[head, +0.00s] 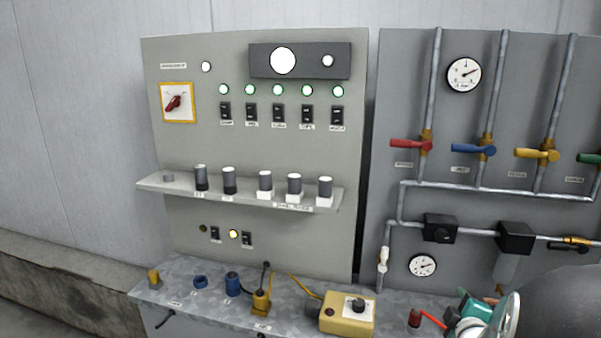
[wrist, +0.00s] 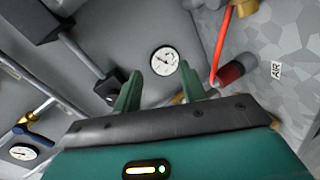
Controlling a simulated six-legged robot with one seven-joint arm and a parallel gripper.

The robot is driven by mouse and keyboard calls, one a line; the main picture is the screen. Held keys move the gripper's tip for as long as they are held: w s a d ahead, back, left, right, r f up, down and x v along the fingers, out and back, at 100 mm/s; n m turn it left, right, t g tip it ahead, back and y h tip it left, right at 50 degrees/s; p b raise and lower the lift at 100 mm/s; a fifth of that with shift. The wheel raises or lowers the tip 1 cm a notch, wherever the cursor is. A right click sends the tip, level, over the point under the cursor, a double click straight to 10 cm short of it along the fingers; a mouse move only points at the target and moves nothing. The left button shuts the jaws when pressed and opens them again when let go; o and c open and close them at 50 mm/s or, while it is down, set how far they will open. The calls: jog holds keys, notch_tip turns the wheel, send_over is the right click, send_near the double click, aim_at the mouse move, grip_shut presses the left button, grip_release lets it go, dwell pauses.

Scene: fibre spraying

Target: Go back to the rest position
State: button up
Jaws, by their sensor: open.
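My gripper (wrist: 163,92) shows in the wrist view with two green fingers spread apart and nothing between them. A small white gauge (wrist: 165,60) lies beyond the fingers. A dark red cylindrical fitting (wrist: 232,71) with an orange-red hose (wrist: 221,42) is just right of the right finger; I cannot tell whether they touch. In the head view, part of my teal gripper and arm shows at the lower right, beside the red fitting (head: 415,318) on the bench. The fingertips are hard to make out there.
A grey control panel (head: 265,140) with switches and knobs stands at the left. A pipe panel (head: 400,90) with red, blue, yellow and green valve handles stands at the right. The metal bench (head: 205,310) carries connectors and a yellow box (head: 347,314). A concrete ledge (head: 60,285) runs at the far left.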

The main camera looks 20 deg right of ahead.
jog(key=a+r+m+g+y, duration=0.2)
jog(key=a+r+m, duration=0.1)
jog(key=a, duration=0.6)
jog(key=a+r+m+g+y, duration=0.1)
jog(key=a+r+m, duration=0.15)
jog(key=a, duration=0.65)
jog(key=s+a+r+m+g+y, duration=0.1)
jog(key=s+a+g+y, duration=0.1)
jog(key=s+a, duration=0.4)
jog(key=s+a+r+m+g+y, duration=0.2)
jog(key=s+a, duration=0.4)
jog(key=a, duration=0.5)
jog(key=shift+a+y, duration=0.25)
jog(key=shift+y, duration=0.05)
jog(key=shift+d+r, duration=0.1)
jog(key=shift+d, duration=0.05)
